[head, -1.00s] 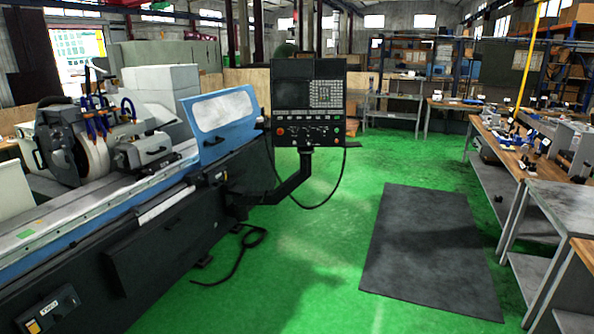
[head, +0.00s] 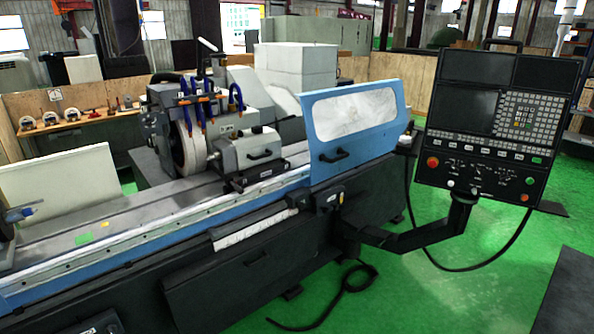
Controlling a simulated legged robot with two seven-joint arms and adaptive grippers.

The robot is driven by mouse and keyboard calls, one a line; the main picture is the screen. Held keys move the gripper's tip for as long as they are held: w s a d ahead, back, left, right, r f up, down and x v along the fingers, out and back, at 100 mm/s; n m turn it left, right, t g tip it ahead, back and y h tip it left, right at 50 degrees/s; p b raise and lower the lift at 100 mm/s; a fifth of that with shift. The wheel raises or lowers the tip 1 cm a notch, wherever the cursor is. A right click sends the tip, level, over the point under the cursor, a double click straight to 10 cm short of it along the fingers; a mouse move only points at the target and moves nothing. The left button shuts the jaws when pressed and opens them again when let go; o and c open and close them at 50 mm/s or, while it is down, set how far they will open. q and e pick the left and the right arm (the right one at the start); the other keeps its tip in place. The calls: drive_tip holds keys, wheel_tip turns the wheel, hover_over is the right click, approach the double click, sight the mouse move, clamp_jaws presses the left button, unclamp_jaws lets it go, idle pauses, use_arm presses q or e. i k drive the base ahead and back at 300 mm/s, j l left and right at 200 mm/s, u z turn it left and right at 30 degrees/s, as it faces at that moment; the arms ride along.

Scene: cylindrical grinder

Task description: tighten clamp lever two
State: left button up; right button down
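The cylindrical grinder (head: 270,242) fills the left and middle of the head view. Its grinding wheel (head: 188,143) and the grey workhead-like unit with a black handle (head: 245,150) stand on the long bed. A blue part with a dark lever-like piece (head: 20,213) shows at the far left edge, cut off by the frame. I cannot tell which piece is clamp lever two. Neither of my grippers is in view.
A control panel (head: 490,125) on a swing arm (head: 420,238) stands out at the right. A black cable (head: 345,300) lies on the green floor (head: 440,300). A dark mat (head: 570,295) is at lower right. A blue guard door (head: 352,125) covers the bed's right end.

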sight(235, 187)
drive_tip(key=i+l+u, duration=0.5)
drive_tip(key=i, duration=0.15)
drive_tip(key=i+l+u, duration=0.5)
drive_tip(key=i, duration=0.15)
